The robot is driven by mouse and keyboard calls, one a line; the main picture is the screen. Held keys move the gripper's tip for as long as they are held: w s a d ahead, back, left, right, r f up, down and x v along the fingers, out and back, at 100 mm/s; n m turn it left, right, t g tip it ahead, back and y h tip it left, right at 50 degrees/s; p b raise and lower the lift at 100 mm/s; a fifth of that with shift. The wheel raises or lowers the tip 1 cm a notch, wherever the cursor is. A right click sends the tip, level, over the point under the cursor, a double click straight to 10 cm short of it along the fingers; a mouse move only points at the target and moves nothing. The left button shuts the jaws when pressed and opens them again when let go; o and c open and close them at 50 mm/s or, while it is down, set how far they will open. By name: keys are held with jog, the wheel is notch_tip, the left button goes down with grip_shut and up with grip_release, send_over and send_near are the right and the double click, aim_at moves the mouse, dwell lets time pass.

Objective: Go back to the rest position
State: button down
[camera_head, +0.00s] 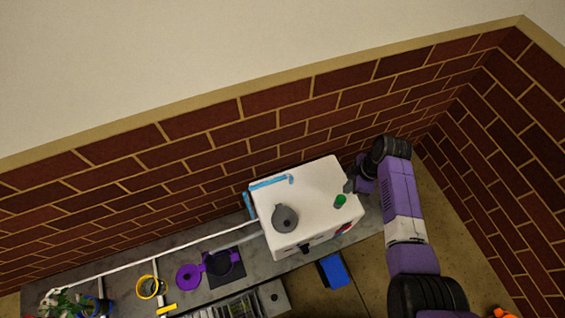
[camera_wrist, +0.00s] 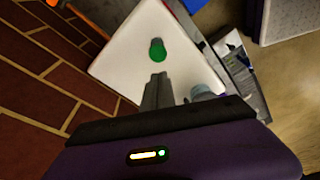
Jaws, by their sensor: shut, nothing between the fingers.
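My gripper (camera_wrist: 157,80) is shut and empty. In the wrist view its fingertips stop just short of a small green cylinder (camera_wrist: 157,50), seen over a white box top (camera_wrist: 125,60); I cannot tell how high they are above it. In the head view my arm comes up from the lower right and bends, and my gripper (camera_head: 350,186) is at the box's right edge. The green cylinder (camera_head: 340,201) stands on the white box (camera_head: 315,185) close to the fingers. The rest position is not marked in either view.
A grey round vessel (camera_head: 285,218) and a blue tube (camera_head: 270,183) are on the box. To the left, the grey counter (camera_head: 215,262) holds a purple ring (camera_head: 188,277), a yellow-rimmed pot (camera_head: 148,287) and a plant (camera_head: 68,303). Brick walls (camera_head: 240,125) close in behind and right.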

notch_tip(320, 180, up, 4)
jog(key=shift+f+p, duration=0.25)
jog(key=shift+p, duration=0.85)
